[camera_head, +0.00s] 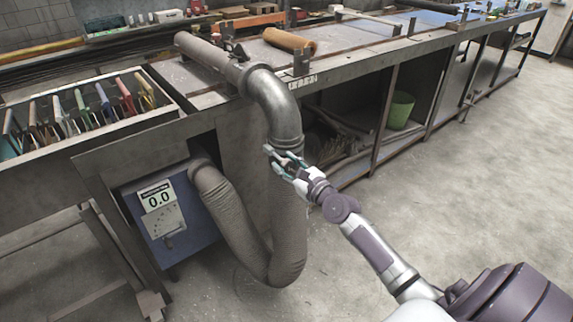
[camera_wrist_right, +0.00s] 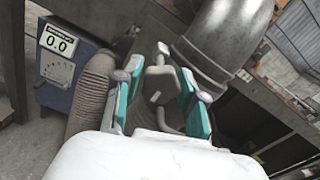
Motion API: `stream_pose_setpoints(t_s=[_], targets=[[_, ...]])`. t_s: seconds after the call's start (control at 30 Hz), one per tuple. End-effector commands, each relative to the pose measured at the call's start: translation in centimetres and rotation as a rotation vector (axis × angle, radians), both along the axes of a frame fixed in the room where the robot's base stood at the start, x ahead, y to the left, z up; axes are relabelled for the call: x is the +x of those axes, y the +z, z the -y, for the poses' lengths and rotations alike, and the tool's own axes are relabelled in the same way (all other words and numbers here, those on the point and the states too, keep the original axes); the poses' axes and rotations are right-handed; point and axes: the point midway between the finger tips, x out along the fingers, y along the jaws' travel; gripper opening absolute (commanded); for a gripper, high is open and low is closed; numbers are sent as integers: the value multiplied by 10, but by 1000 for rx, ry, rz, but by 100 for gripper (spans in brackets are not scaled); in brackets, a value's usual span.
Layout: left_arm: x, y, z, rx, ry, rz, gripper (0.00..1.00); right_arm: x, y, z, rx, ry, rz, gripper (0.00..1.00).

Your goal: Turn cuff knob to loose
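A grey ribbed tube (camera_head: 290,235) hangs in a U from the bent metal pipe (camera_head: 275,98) to a blue box. The cuff knob (camera_wrist_right: 161,84) is a dark grey piece with a bent metal rod below it, just under the pipe's end in the right wrist view. My right gripper (camera_head: 277,160) is at the joint of pipe and tube in the head view. Its teal fingers (camera_wrist_right: 158,92) are apart, one on each side of the knob. I cannot tell whether either finger touches it. My left gripper is not in view.
The blue box (camera_head: 168,225) has a display reading 0.0 (camera_head: 158,195). A workbench (camera_head: 350,62) runs behind the pipe, with a green bin (camera_head: 400,110) on its lower level. A rack of coloured files (camera_head: 85,108) is at left. The floor at right is clear.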

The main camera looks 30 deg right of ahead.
Motion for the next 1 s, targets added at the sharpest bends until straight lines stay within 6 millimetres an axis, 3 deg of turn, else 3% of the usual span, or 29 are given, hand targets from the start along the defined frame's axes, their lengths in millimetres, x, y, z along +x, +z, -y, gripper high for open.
stream_pose_setpoints(t_s=[0.03,0.2,0.57,1.0], targets=[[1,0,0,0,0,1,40,0,0,0,0,0,0,28],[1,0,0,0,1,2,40,0,0,0,0,0,0,0],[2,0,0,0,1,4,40,0,0,0,-60,0,5,0],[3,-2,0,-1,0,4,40,0,0,1,-404,1,31,0]])
